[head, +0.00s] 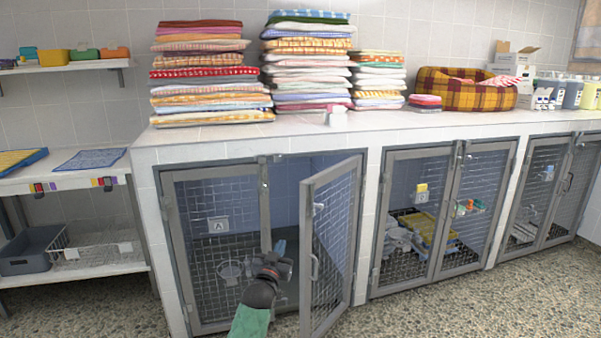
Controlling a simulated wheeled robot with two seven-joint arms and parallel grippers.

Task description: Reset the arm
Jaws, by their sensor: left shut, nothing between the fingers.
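My left gripper (277,262) is shut and empty. The gripper is in the gap between the shut left mesh door (200,262) and the right mesh door (330,245), which stands swung open outward. A small blue shape (280,246) shows right by the gripper; I cannot tell what it is. My left forearm comes up from the bottom edge. My right gripper is not in view.
Folded towel stacks (205,75) and a plaid pet bed (462,98) stand on the tiled counter (400,120). A middle kennel (440,220) and a right kennel (545,190) have shut doors. Shelves (85,183) stand at left. The speckled floor (500,300) is clear at right.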

